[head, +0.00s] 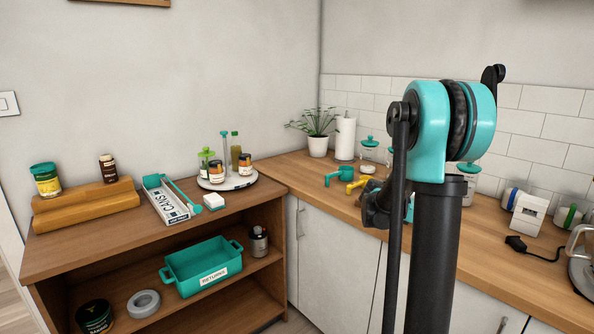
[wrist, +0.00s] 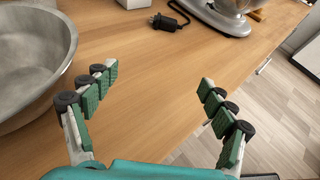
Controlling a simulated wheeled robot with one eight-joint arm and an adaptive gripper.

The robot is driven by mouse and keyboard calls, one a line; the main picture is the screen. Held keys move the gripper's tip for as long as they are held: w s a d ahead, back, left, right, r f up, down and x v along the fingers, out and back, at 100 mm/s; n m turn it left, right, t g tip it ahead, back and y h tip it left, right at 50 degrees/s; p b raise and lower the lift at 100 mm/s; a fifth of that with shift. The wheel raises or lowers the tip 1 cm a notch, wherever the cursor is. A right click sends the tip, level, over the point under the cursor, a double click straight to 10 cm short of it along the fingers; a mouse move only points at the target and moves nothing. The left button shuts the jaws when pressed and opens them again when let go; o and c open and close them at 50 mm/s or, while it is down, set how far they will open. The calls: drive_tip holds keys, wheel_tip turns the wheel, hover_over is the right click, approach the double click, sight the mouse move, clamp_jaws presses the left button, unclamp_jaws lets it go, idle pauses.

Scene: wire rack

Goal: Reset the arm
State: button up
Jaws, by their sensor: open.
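My gripper (wrist: 159,88) is open and empty in the wrist view, its green-padded fingers spread wide. It is over the wooden counter (wrist: 150,62), between a metal bowl on the left and the counter's edge on the right. In the head view my arm, with a teal joint and black links, rises in front of the counter. It hides part of the counter, and my gripper cannot be made out there.
The metal bowl (wrist: 35,50) is close beside my left finger. A black plug (wrist: 168,22) and a mixer (wrist: 215,15) are farther back. In the head view, a teal bin (head: 203,266) sits on the shelf and a turntable (head: 227,182) holds jars. A white block-shaped appliance (head: 529,214) stands at right.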

drive_tip(key=shift+s+a+f, duration=0.2)
drive_tip(key=shift+s+a, duration=0.05)
drive_tip(key=shift+a, duration=0.15)
drive_tip(key=shift+s+f+m+y, duration=0.2)
drive_tip(key=shift+s+m+y, duration=0.05)
drive_tip(key=shift+m+y, duration=0.15)
drive_tip(key=s+a+f+m+t+y, duration=0.1)
drive_tip(key=s+a+f+m+y, duration=0.3)
drive_tip(key=a, duration=0.4)
drive_tip(key=s+a+f+m+t+y, duration=0.2)
drive_tip(key=s+a+f+m+y, duration=0.2)
drive_tip(key=s+a+m, duration=0.3)
drive_tip(key=s+a+f+m+t+y, duration=0.2)
drive_tip(key=s+a+f+m+y, duration=0.2)
drive_tip(key=a, duration=0.7)
drive_tip(key=s+f+m, duration=0.1)
drive_tip(key=s+f, duration=0.1)
drive_tip(key=s, duration=0.1)
drive_tip(key=shift+s+f+y, duration=0.3)
drive_tip(key=shift+s+y, duration=0.1)
